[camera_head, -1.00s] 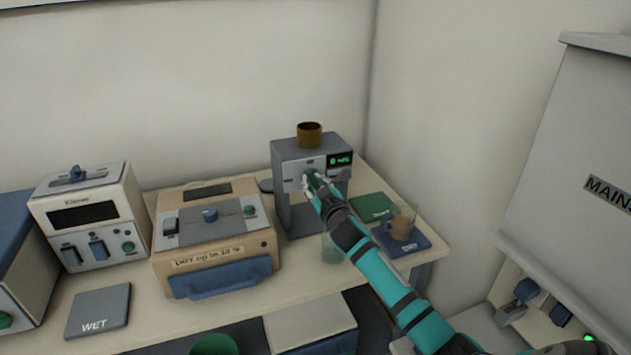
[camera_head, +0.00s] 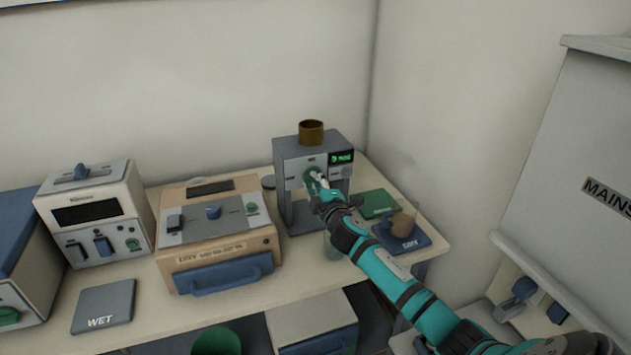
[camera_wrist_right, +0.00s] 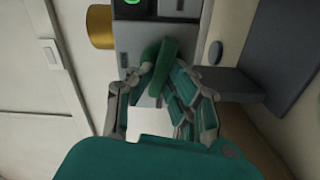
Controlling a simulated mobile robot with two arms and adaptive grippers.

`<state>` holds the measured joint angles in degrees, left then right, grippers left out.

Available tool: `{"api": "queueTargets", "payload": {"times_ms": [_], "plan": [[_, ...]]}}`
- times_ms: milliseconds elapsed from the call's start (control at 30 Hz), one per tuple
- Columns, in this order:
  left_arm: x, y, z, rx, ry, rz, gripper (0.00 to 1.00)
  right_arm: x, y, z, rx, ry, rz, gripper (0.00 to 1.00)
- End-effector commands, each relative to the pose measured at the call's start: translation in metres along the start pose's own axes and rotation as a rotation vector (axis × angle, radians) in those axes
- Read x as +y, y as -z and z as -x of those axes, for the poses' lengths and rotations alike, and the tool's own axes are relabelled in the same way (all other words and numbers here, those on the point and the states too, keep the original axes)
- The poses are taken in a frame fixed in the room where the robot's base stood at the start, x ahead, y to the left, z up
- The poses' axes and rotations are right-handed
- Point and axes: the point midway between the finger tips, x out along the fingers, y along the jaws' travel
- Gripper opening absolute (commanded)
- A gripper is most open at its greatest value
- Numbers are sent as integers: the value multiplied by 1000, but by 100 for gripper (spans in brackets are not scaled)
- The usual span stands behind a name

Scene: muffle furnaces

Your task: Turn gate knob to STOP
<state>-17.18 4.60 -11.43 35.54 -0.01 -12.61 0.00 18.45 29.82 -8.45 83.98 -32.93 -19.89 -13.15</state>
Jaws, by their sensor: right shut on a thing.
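The gate knob (camera_head: 311,175) is green and sits on the front of a grey machine (camera_head: 290,150) at the back right of the bench. My right gripper (camera_head: 318,182) reaches up to it from the lower right and is shut on it. In the right wrist view the knob's green bar (camera_wrist_right: 162,66) lies between the fingers and stands slightly tilted. The knob's markings are too small or hidden to read. A small display (camera_head: 341,157) with green text is lit beside the knob. My left gripper is not in view.
A brown cup (camera_head: 311,132) stands on top of the machine. A glass (camera_head: 331,247) stands below, partly behind my arm. A beige device (camera_head: 218,238) stands to the left.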

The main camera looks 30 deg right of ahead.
Motion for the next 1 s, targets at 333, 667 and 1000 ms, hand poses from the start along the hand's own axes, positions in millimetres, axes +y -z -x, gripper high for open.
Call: {"api": "queueTargets", "payload": {"times_ms": [333,667,1000], "plan": [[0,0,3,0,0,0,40,-2,0,0,0,2,199,0],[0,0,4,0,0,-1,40,-3,0,0,0,3,259,0],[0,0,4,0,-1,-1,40,-4,-1,0,0,3,264,0]]}}
